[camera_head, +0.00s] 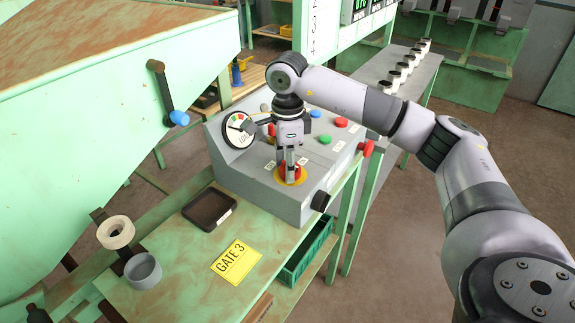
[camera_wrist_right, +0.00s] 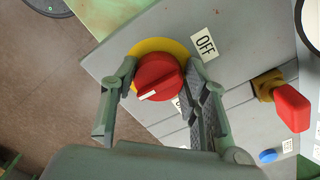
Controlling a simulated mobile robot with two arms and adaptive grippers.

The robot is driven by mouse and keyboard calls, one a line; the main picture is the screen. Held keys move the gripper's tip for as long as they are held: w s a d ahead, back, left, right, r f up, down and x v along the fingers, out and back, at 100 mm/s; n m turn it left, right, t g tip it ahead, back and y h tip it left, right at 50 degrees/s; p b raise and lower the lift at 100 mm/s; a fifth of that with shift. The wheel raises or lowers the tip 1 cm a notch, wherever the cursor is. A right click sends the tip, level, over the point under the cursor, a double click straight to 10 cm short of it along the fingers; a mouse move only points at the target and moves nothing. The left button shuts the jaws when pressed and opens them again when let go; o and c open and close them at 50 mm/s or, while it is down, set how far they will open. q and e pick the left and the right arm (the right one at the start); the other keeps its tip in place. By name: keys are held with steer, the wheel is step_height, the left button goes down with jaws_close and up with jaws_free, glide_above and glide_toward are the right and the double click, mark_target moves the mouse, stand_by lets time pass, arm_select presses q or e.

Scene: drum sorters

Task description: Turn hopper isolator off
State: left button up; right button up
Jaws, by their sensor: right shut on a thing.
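The isolator is a red rotary knob (camera_head: 297,174) on a yellow disc (camera_head: 290,183), set on the sloping grey control box (camera_head: 256,184). In the right wrist view the red knob (camera_wrist_right: 157,76) has a white mark pointing to the lower left, away from the OFF label (camera_wrist_right: 206,46) at its upper right. My right gripper (camera_head: 290,166) is above the box with its fingers down on the knob. In the wrist view my right gripper (camera_wrist_right: 163,72) has one finger on each side of the knob, shut on it. My left gripper is in neither view.
A red handle (camera_wrist_right: 292,107) and blue button (camera_wrist_right: 267,156) lie right of the knob in the wrist view. A gauge (camera_head: 238,130) and black side knob (camera_head: 320,201) are on the box. A black tray (camera_head: 208,208) and GATE 3 sign (camera_head: 236,262) lie on the bench.

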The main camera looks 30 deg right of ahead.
steer(key=shift+r, duration=0.1)
steer(key=o, duration=1.1)
steer(key=shift+o, duration=0.2)
step_height(320, 180, up, 12)
stand_by(0.6)
